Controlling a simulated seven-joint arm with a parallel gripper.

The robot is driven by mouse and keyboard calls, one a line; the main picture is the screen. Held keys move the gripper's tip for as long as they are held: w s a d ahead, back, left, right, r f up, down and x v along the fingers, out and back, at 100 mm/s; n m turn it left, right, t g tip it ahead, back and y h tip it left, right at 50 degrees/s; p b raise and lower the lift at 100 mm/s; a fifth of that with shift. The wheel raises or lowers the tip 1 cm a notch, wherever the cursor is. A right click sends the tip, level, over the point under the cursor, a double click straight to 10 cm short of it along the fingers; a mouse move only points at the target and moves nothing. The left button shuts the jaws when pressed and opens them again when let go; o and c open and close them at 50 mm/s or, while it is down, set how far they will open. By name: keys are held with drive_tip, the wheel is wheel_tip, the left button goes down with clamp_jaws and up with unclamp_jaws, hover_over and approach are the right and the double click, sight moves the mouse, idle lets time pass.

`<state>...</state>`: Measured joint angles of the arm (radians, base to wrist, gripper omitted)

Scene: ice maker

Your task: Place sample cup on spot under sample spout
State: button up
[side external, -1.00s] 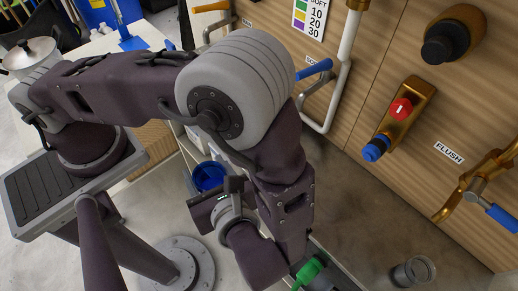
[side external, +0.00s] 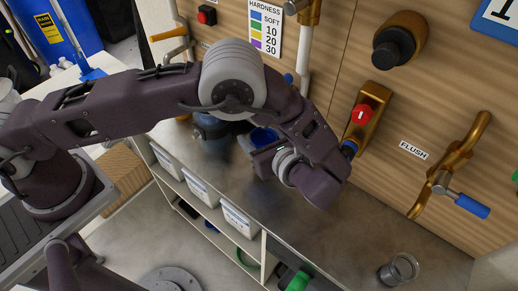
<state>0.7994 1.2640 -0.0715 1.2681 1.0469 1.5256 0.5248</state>
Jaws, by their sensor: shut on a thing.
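A blue cup (side external: 264,138) is at my gripper (side external: 262,158), over the grey counter near the wooden wall. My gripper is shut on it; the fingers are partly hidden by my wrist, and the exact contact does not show. A white vertical pipe (side external: 306,45) runs down the wall beyond my arm, and its lower end is hidden. I cannot tell which outlet is the sample spout, and the spot under it is hidden or too unclear to pick out.
Labelled white bins (side external: 240,222) sit on a shelf below. The counter's middle is clear.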

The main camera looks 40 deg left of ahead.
drive_tip(key=f, duration=0.5)
drive_tip(key=shift+w+f, duration=0.1)
drive_tip(key=shift+w, duration=0.1)
drive_tip(key=shift+f, duration=0.1)
drive_tip(key=o, duration=1.4)
drive_tip(key=v, duration=1.2)
drive_tip(key=shift+s, duration=0.1)
